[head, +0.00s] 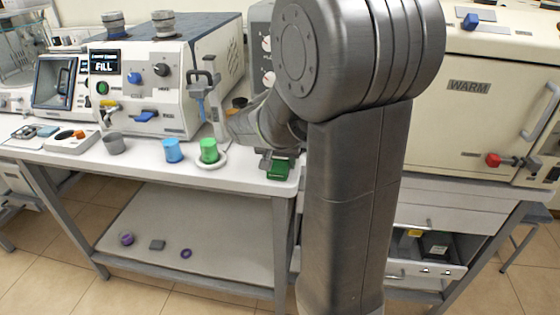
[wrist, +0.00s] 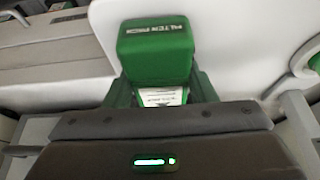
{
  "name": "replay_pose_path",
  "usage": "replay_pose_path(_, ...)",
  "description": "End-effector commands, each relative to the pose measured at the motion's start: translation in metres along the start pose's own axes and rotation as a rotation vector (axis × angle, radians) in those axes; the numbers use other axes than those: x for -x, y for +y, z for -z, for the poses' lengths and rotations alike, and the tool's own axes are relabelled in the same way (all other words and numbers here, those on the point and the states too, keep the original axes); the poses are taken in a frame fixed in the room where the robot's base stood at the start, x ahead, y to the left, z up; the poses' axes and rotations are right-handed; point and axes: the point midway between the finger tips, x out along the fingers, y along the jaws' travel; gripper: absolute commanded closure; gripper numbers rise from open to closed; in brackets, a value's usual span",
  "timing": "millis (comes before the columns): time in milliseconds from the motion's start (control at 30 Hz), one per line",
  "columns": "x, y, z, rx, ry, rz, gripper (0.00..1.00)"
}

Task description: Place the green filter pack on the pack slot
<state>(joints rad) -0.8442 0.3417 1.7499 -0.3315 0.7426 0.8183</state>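In the head view a green block (head: 278,172) sits at the right front corner of the white bench, under my gripper (head: 275,158). In the wrist view the grey fingers stand wide apart at the left and right edges, with nothing visibly clamped.
On the bench (head: 235,178), a green cup (head: 209,150) stands on a white round dish (head: 212,162), beside a blue cup (head: 172,150) and a grey cup (head: 114,144). A FILL machine (head: 150,85) stands behind. A WARM cabinet (head: 470,110) is at right. My arm hides the middle.

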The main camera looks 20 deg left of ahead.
Motion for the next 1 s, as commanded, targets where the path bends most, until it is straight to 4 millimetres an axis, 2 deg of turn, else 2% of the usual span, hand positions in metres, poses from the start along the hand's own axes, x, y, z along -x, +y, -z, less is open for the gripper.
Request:
replay_pose_path(33, -0.003, 0.001, -0.003, 0.000, -0.008, -0.003, 0.40)
replay_pose_path(100, -0.003, 0.001, -0.004, 0.000, -0.010, -0.004, 0.28)
replay_pose_path(500, -0.005, 0.004, -0.006, -0.002, -0.018, -0.011, 0.28)
replay_pose_path(667, 0.003, 0.004, -0.003, -0.003, -0.019, -0.012, 0.28)
replay_pose_path(767, 0.020, 0.002, -0.001, -0.002, -0.011, -0.007, 0.28)
replay_pose_path(1000, 0.076, 0.000, 0.001, 0.000, -0.006, -0.001, 0.28)
